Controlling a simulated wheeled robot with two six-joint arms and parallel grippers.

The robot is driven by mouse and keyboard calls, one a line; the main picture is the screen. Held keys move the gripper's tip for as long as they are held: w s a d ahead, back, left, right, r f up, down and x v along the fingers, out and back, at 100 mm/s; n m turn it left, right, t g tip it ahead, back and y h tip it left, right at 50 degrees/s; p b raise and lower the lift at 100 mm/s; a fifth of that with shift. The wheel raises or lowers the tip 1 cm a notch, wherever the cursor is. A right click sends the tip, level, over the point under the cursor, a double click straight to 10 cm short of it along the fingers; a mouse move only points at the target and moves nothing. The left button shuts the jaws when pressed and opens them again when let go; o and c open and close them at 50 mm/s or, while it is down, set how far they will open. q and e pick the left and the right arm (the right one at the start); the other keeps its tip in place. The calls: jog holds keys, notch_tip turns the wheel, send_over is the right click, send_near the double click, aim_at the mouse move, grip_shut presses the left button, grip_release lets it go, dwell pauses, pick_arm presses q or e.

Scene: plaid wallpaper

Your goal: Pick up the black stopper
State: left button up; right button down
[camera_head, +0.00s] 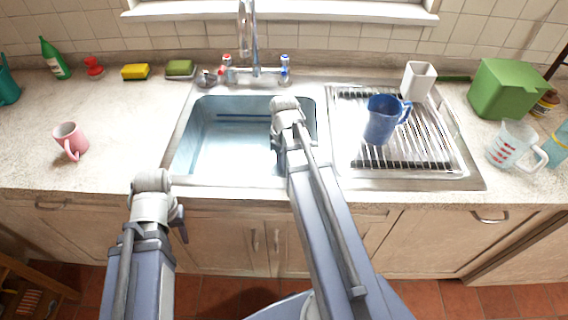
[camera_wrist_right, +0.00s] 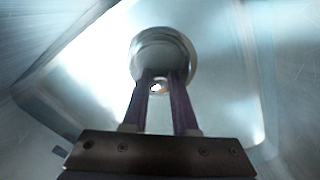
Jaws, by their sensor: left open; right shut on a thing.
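My right gripper (camera_head: 280,150) reaches down into the sink basin (camera_head: 212,150). In the right wrist view its two dark fingers (camera_wrist_right: 160,82) are shut on a small piece between the tips, probably the stopper (camera_wrist_right: 158,88). Little of it shows, and its black colour cannot be made out. A round grey metal ring (camera_wrist_right: 163,42), which looks like the drain, lies just past the fingertips; whether the stopper touches it I cannot tell. In the head view the arm hides the stopper. My left gripper (camera_head: 182,225) is open and empty in front of the counter's edge, left of the basin.
The tap (camera_head: 250,40) rises behind the basin.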

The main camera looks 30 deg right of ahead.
notch_tip(320, 180, up, 8)
jog(key=p, duration=0.6)
jog(key=shift+f, duration=0.2)
